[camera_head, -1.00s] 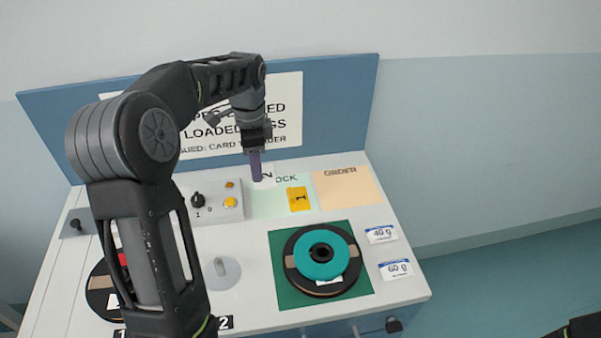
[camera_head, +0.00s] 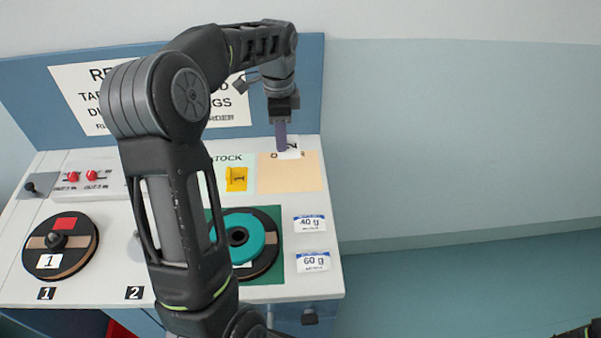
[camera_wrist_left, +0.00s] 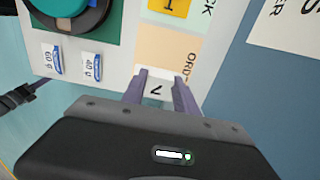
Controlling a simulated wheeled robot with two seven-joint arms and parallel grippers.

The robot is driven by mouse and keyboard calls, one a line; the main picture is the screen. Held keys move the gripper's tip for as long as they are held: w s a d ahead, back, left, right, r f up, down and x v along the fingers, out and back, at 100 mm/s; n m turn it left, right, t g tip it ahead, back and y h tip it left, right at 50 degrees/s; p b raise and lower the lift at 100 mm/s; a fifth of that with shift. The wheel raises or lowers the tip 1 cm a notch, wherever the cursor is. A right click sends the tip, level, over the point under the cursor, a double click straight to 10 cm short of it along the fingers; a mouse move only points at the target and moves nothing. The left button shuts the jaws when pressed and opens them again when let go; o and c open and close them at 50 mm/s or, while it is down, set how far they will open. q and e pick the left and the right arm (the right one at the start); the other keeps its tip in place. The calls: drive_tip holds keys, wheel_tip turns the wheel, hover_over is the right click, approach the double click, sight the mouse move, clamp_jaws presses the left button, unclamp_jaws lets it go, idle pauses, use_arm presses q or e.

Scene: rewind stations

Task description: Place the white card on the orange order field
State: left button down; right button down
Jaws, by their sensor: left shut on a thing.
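My left gripper (camera_head: 281,136) is shut on the white card (camera_head: 291,153), which shows in part below the purple fingers in the head view. In the left wrist view the card (camera_wrist_left: 155,88) sits between the two fingertips with a black mark on it. The orange order field (camera_head: 290,178) lies at the back right of the table top. The gripper and card are over the far edge of this field, covering part of its lettering. I cannot tell whether the card touches the field. My right gripper is not in view.
The green stock field (camera_head: 236,160) with a yellow card (camera_head: 236,179) lies left of the order field. A teal and black reel (camera_head: 263,240) sits on a dark green mat in front. Labels for 40 g (camera_head: 310,223) and 60 g (camera_head: 312,261) lie at the right edge.

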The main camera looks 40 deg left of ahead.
use_arm(q)
drive_tip(key=shift+a, duration=0.1)
wheel_tip(320, 180, down, 6)
drive_tip(key=shift+f+p, duration=0.15)
drive_tip(key=shift+p, duration=0.4)
wheel_tip(320, 180, down, 4)
drive_tip(key=shift+r+p, duration=0.25)
drive_tip(key=shift+p, duration=0.15)
drive_tip(key=shift+f, duration=0.1)
drive_tip(key=shift+f, duration=0.1)
drive_tip(key=shift+f, duration=0.15)
drive_tip(key=c, duration=0.9)
unclamp_jaws()
drive_tip(key=shift+c, duration=0.2)
